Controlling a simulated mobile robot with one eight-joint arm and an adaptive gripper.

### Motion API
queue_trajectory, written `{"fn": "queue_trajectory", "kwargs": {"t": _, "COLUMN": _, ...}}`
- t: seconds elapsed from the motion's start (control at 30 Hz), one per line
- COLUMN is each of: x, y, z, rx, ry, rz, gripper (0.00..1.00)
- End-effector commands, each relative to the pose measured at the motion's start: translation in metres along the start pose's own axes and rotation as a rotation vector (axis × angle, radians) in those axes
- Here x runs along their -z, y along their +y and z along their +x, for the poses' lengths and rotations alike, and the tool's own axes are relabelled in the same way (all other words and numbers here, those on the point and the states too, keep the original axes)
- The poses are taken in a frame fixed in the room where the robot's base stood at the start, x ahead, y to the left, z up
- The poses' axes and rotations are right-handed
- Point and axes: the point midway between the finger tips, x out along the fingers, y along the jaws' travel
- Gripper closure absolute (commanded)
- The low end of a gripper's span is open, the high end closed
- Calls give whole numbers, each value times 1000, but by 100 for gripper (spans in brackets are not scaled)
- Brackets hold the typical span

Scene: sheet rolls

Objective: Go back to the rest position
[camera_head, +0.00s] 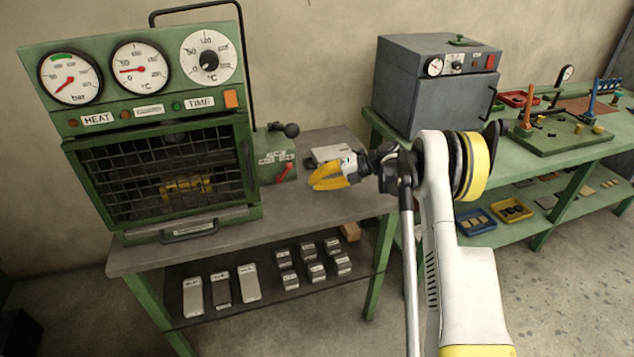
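My gripper (322,178) has yellow fingers and points left, above the grey bench top to the right of the green oven. The fingers overlap in this view, so I cannot tell whether they are open or shut. I see nothing clearly held between them. A small grey box (330,153) lies on the bench just behind the gripper. My white and yellow arm stands at the right of the gripper and hides part of the bench behind it.
The green oven (45,120) with gauges and a mesh door stands on the left of the bench (300,212). Metal blocks (221,290) lie on its lower shelf. A grey cabinet (440,95) and fixtures (570,130) stand on a green table at the right. Floor (560,300) shows at the right.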

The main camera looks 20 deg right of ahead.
Motion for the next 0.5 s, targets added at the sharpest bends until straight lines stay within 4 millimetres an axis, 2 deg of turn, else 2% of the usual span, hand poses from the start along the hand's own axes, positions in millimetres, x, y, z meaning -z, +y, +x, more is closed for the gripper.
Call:
{"fn": "queue_trajectory", "kwargs": {"t": 0.17, "x": 0, "y": 1, "z": 0, "rx": -2, "ry": -2, "rz": 0, "gripper": 100}}
{"fn": "queue_trajectory", "kwargs": {"t": 0.27, "x": -7, "y": 18, "z": -2, "rx": -22, "ry": -31, "rz": 2, "gripper": 100}}
{"fn": "queue_trajectory", "kwargs": {"t": 0.37, "x": -25, "y": 62, "z": -9, "rx": -80, "ry": -118, "rz": 14, "gripper": 100}}
{"fn": "queue_trajectory", "kwargs": {"t": 0.47, "x": -51, "y": 131, "z": -27, "rx": -178, "ry": -261, "rz": 51, "gripper": 100}}
{"fn": "queue_trajectory", "kwargs": {"t": 0.5, "x": -61, "y": 162, "z": -37, "rx": -225, "ry": -328, "rz": 76, "gripper": 100}}
